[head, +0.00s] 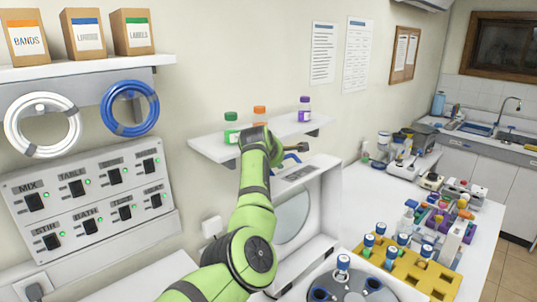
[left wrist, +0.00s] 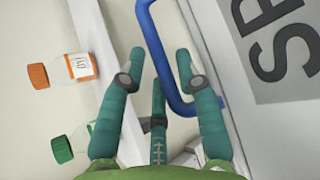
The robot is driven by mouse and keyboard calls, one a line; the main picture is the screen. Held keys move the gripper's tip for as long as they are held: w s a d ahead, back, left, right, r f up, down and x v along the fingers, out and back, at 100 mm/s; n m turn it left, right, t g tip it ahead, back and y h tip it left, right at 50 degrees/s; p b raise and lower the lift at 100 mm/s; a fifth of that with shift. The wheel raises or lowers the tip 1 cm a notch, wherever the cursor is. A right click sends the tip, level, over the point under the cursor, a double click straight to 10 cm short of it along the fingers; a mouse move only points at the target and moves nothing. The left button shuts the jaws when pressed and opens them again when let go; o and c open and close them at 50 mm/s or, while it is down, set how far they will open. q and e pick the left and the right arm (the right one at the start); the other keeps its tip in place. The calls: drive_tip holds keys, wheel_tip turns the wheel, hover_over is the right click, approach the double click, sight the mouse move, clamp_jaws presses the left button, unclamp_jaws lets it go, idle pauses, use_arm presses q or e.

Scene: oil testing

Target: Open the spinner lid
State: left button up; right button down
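The white spinner lid (head: 323,208) stands raised and nearly upright, with a round window in it. Below it, the rotor (head: 338,292) lies exposed, with blue-capped tubes around it. In the left wrist view, the lid's blue handle (left wrist: 160,62) passes between the spread fingers of my left gripper (left wrist: 160,65), beside the grey label (left wrist: 285,45) on the lid. The fingers are open, with gaps beside the handle; I cannot tell whether any touches it. In the head view, my left gripper (head: 290,152) is at the lid's top edge, partly hidden by its arm. My right gripper is out of view.
A wall shelf (head: 205,148) with green-capped (head: 231,130), orange-capped (head: 259,117) and purple-capped (head: 304,112) bottles is close behind my left gripper. A yellow rack (head: 440,283) with blue-capped vials stands right of the rotor. A switch panel (head: 95,197) is on the left wall.

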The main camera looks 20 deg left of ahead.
use_arm(q)
drive_tip(key=v, duration=0.9)
drive_tip(key=shift+s+f, duration=0.1)
drive_tip(key=shift+s, duration=0.05)
